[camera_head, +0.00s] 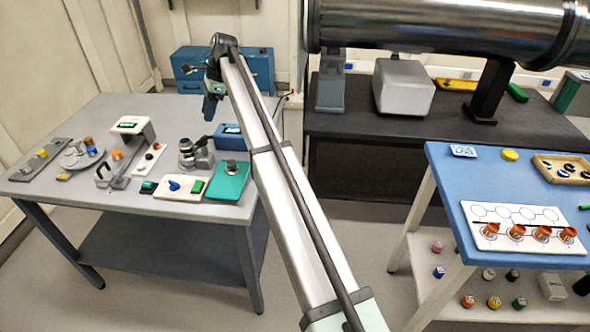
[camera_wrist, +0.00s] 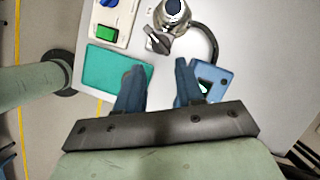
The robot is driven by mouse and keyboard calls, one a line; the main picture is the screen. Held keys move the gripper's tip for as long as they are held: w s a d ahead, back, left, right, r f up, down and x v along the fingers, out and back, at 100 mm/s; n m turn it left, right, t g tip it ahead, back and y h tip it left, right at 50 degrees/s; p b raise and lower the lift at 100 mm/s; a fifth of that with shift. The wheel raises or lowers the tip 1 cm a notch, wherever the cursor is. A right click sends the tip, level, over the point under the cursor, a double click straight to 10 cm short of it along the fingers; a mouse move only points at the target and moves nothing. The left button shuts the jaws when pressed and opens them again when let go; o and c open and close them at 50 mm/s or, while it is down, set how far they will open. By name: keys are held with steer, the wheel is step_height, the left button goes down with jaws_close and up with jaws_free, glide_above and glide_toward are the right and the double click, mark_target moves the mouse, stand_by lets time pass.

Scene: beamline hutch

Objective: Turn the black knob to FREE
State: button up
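A black knob (camera_wrist: 157,40) with a bar-shaped grip sits on the side of a silver round device (camera_wrist: 174,14). In the head view that silver device (camera_head: 195,153) stands on the grey table, beside the teal plate. My gripper (camera_wrist: 158,80) is open and empty, its two blue fingers spread apart. In the wrist view the knob lies beyond the fingertips, roughly in line with the gap, and nothing touches it. In the head view my gripper (camera_head: 211,106) hangs above the table's back part. No FREE marking is readable.
A teal plate (camera_wrist: 110,62) lies left of the fingers and a blue box (camera_wrist: 213,77) right. A white panel with a green button (camera_wrist: 107,33) and a blue knob (camera_head: 174,185) is nearby. A black cable curves around the silver device. Other instruments crowd the grey table (camera_head: 130,240).

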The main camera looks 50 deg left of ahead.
steer(key=a+v, duration=0.1)
steer(key=v, duration=0.4)
steer(key=w+d+f+m+t, duration=0.1)
steer(key=w+d+f+m, duration=0.1)
steer(key=w+d+f, duration=0.5)
steer(key=w+d+f+m, duration=0.2)
steer(key=w+d+f, duration=0.6)
steer(key=d+f, duration=0.7)
steer(key=shift+w+f+m+t+y, duration=0.3)
steer(key=shift+f+t, duration=0.1)
steer(key=shift+f, duration=0.8)
